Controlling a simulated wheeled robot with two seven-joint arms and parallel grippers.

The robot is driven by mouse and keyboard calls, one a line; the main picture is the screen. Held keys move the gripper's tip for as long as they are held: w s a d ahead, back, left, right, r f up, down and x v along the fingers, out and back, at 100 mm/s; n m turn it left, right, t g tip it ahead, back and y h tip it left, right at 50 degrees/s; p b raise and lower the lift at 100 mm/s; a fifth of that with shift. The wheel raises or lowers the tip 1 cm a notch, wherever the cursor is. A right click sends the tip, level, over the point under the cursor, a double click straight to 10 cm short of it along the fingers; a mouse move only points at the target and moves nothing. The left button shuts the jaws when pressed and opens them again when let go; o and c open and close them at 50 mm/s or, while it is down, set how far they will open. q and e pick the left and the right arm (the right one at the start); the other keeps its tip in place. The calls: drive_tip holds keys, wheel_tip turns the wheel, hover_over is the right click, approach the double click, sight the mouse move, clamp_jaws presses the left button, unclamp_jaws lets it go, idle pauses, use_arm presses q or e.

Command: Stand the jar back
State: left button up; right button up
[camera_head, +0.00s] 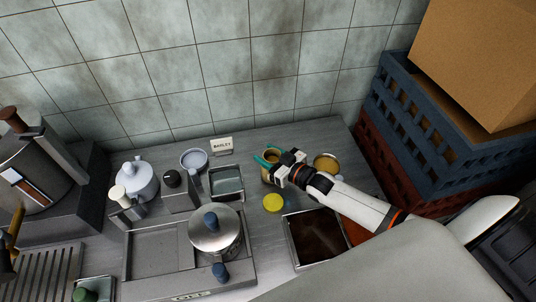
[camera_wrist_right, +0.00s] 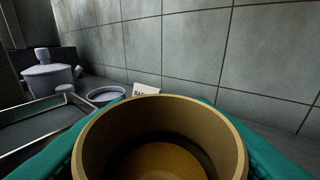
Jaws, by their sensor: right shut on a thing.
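The tan, open-mouthed jar (camera_head: 269,172) is at the back of the grey counter, right of the small label card. My right gripper (camera_head: 267,156) is shut on it, with teal fingers on either side of its wall. In the right wrist view the jar (camera_wrist_right: 160,112) fills the lower middle and I look into its open mouth. The teal fingers show at both its sides. It looks roughly upright; whether its base touches the counter is hidden. My left gripper is not in view.
A label card (camera_head: 222,146) and pale bowl (camera_head: 194,159) stand left of the jar. A yellow disc (camera_head: 273,203) lies in front, a tan round dish (camera_head: 326,163) right.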

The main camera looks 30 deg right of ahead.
drive_tip(key=shift+f+b, duration=0.3)
drive_tip(key=shift+f, duration=0.1)
drive_tip(key=o, duration=1.2)
drive_tip(key=shift+b+v, duration=0.75)
drive_tip(key=shift+v, duration=5.3)
